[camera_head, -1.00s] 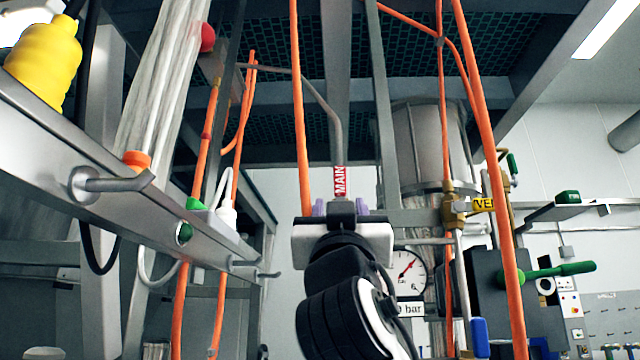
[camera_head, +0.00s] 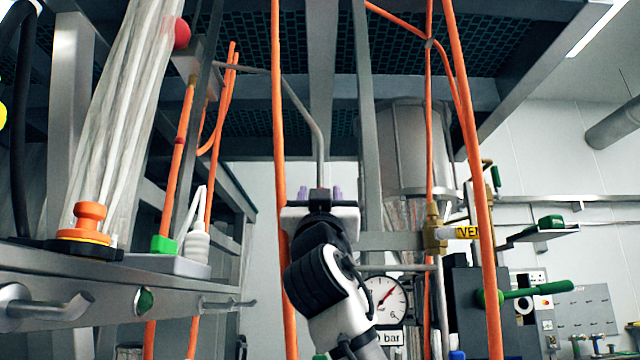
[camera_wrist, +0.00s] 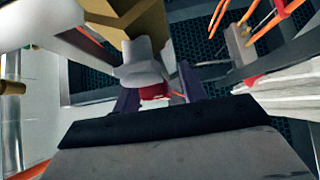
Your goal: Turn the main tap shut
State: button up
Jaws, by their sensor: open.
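My gripper (camera_head: 320,193) is raised in the middle of the head view, its two purple fingers open, in front of a vertical grey pipe (camera_head: 320,145). The fingers hide the pipe's lower end, and no MAIN label can be read. In the wrist view, my gripper (camera_wrist: 158,92) has the purple fingers apart, with a red piece (camera_wrist: 155,91) showing between them. A brass valve body (camera_wrist: 137,22) and a pale grey fitting (camera_wrist: 143,66) stand close above the fingers. I cannot tell whether they touch, nor which part is the main tap's handle.
Orange pipes (camera_head: 278,110) stand on both sides of my gripper. A pressure gauge (camera_head: 388,300) is below right. A brass valve (camera_head: 435,228) with a yellow tag (camera_head: 468,232) and a green-handled lever (camera_head: 535,291) are further right. A steel frame (camera_head: 180,290) juts in at left.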

jog(key=shift+w+r, duration=0.15)
grip_shut()
